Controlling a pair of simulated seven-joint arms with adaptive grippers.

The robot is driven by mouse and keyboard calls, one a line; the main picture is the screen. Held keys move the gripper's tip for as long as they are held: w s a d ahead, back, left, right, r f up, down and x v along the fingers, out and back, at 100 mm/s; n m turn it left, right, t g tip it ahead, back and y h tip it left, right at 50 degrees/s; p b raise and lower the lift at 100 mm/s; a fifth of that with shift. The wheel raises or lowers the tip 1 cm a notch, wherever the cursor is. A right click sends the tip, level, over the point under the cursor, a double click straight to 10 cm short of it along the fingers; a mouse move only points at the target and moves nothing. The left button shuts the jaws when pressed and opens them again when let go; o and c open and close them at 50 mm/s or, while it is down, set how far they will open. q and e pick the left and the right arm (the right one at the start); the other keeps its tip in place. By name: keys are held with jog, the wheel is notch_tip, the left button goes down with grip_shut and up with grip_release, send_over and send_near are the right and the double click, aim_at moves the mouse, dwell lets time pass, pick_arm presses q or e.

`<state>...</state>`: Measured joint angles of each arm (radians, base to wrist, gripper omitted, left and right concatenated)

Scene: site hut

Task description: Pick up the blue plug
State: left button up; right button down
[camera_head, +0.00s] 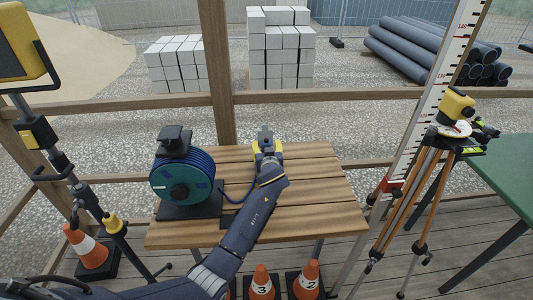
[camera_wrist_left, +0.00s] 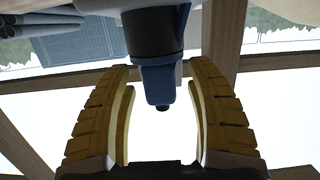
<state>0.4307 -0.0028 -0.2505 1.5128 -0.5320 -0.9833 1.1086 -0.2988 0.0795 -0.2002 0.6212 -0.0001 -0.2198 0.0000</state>
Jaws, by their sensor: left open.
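In the left wrist view, the blue plug (camera_wrist_left: 158,84) with a dark collar comes down from the top edge. It is between the two yellow fingers of my left gripper (camera_wrist_left: 160,72), with a gap on each side. The gripper is open and holds nothing. In the head view, my left gripper (camera_head: 266,146) is over the back middle of the wooden table (camera_head: 315,185). There my gripper and arm largely hide the plug. My right gripper is in neither view.
A cable reel (camera_head: 182,178) with blue cable stands left of my arm, and a cable runs from it toward my gripper. Orange cones (camera_head: 262,283) stand in front of the table. A tripod with a yellow instrument (camera_head: 457,105) stands right. The table's right half is clear.

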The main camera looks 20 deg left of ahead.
pick_arm(q)
jog(key=shift+w, duration=0.15)
grip_shut()
dwell(0.4)
